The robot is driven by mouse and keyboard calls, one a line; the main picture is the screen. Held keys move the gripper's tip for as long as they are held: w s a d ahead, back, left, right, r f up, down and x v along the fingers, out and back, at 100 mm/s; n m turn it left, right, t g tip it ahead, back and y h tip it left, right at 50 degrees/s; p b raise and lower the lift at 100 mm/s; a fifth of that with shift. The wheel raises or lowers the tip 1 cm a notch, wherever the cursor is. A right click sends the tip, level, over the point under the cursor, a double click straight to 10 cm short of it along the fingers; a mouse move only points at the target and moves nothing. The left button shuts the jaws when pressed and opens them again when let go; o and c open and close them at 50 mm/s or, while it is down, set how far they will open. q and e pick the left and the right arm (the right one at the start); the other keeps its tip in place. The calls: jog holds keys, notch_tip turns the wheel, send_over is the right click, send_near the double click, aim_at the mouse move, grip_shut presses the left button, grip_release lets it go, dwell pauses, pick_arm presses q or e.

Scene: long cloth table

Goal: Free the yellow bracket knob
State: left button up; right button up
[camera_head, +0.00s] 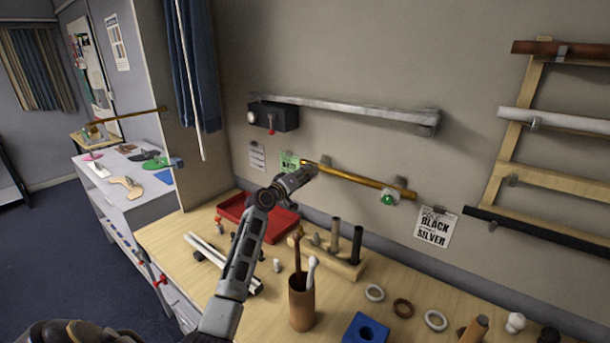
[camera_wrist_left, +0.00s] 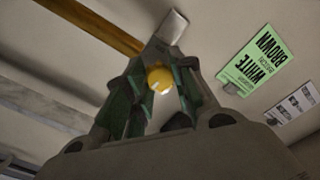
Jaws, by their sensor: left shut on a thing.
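The yellow knob (camera_wrist_left: 160,79) shows in the left wrist view between the two fingers of my left gripper (camera_wrist_left: 158,92), which is shut on it. In the head view my left gripper (camera_head: 306,170) is at the left end of a brass-coloured rod (camera_head: 355,178) on the wall and hides the knob. A pale bracket end (camera_wrist_left: 174,24) shows just beyond the fingers in the wrist view, beside the rod (camera_wrist_left: 95,22). The rod's right end rests at another bracket with a green knob (camera_head: 387,198). My right gripper is not in view.
A grey rail (camera_head: 350,109) with a dark box (camera_head: 275,118) is on the wall above. Below, the wooden table holds a red tray (camera_head: 232,207), a brown cup (camera_head: 301,305) with sticks, several rings and a blue block (camera_head: 366,330). A wooden ladder-like rack (camera_head: 508,150) stands right.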

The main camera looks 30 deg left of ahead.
pick_arm(q)
jog(key=shift+f, duration=0.2)
jog(key=o, duration=1.1)
jog(key=shift+r, duration=0.15)
jog(key=shift+c, duration=0.2)
jog(key=s, duration=1.2)
jog(key=shift+a, duration=0.45)
